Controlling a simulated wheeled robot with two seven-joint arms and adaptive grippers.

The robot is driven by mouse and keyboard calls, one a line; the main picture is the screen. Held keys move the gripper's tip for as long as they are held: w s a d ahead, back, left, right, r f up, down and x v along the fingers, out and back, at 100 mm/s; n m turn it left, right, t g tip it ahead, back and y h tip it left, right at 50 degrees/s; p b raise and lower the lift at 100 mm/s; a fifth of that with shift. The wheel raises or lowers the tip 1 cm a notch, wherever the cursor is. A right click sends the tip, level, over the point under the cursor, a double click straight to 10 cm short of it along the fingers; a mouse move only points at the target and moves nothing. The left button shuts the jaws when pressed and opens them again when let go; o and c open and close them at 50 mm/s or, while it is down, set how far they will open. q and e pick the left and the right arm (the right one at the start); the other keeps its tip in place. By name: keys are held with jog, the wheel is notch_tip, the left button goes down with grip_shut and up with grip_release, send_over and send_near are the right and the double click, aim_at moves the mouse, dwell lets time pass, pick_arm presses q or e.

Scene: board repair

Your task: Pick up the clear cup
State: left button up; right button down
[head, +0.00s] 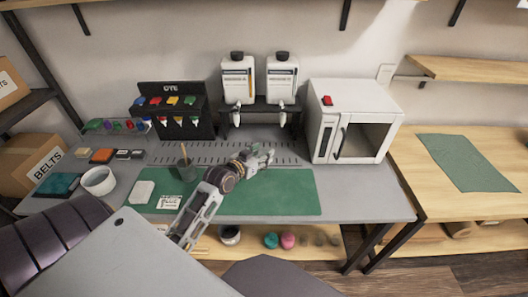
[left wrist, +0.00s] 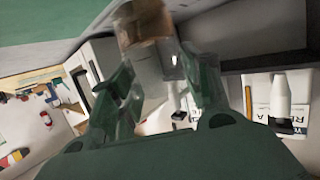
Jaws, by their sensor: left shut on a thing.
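The clear cup (left wrist: 152,68) shows in the left wrist view as a see-through shape between the two green-tinted fingers. My left gripper (left wrist: 158,84) is shut on it. In the head view my left gripper (head: 262,155) is over the back part of the green mat (head: 285,195), in front of the two white dispensers. The cup is too small and too covered by the fingers to make out clearly there. I cannot tell from these views how high it is above the bench. My right gripper is not in view.
Two white dispensers (head: 238,80) stand behind the gripper on a black stand. A white oven-like box (head: 350,120) with an open front stands to the right. A dark pen cup (head: 186,170) and a white bowl (head: 98,181) are on the left. The mat's right part is clear.

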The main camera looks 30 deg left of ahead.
pick_arm(q)
jog(key=shift+s, duration=1.4)
jog(key=shift+s, duration=0.2)
